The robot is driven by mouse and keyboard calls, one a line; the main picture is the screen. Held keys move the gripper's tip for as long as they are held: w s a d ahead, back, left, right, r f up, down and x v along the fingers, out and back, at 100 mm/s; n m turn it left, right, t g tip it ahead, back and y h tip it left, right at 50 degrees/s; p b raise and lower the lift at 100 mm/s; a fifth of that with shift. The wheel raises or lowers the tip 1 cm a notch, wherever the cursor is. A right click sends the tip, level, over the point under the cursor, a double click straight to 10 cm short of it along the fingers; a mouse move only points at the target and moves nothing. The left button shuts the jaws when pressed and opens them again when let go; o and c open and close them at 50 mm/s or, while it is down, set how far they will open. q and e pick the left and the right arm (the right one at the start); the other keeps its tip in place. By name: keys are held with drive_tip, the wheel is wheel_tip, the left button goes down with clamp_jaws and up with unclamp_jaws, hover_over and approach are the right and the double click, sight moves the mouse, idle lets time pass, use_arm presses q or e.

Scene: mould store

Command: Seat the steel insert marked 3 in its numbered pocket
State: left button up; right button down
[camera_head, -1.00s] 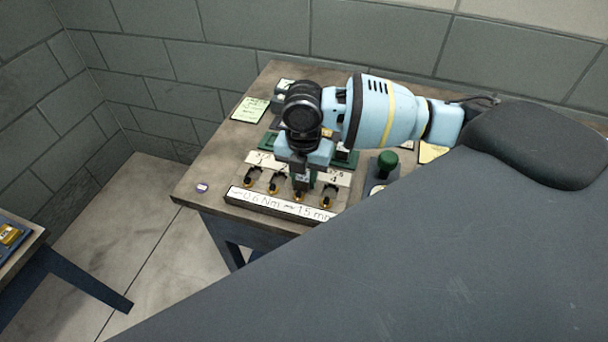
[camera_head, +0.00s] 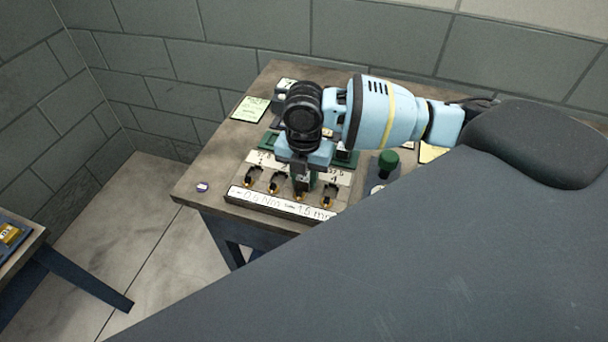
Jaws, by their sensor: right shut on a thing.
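The pale pocket block (camera_head: 238,180) lies near the front edge of the bench, with a row of dark numbered pockets and brass-coloured details. The 4 shows by the rightmost pocket. My right gripper (camera_head: 302,184) points down over the third pocket from the left, its fingers low at the block. It is shut on the steel insert, which is mostly hidden by the fingers; its mark cannot be read. I cannot tell whether the insert is inside the pocket or just above it. My left gripper is not in view.
A label strip runs along the block's front. A green-knobbed device (camera_head: 388,163) stands close to its right. A green tray (camera_head: 268,141) lies behind, partly hidden by my arm. A small purple-rimmed disc (camera_head: 202,187) lies at the bench's left corner. Notes (camera_head: 250,109) lie further back.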

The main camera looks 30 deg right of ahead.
drive_tip(key=shift+r, duration=0.25)
idle(0.4)
drive_tip(key=c, duration=1)
unclamp_jaws()
drive_tip(key=shift+o, duration=0.4)
drive_tip(key=o, duration=0.3)
drive_tip(key=shift+r, duration=3.7)
